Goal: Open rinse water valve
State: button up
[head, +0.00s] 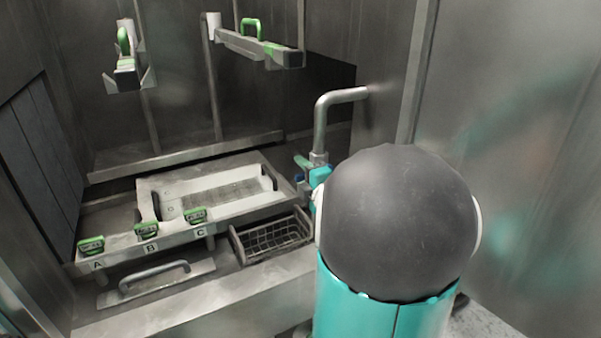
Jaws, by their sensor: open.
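A grey metal pipe (321,125) comes out of the right wall and bends straight down. My own arm, with a large dark grey round joint and a teal link, fills the lower middle and covers the area right of and below the valve. My gripper is hidden behind it. The handle's setting is too small to read.
A pale tray (160,184) lies on a metal shelf with green-topped pieces marked A, B and C (196,215). A wire basket (272,238) and a bar handle (153,276) are below. Green-handled arms (258,45) hang above. Metal walls stand close on both sides.

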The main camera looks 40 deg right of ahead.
jog(key=shift+c, duration=0.4)
grip_shut()
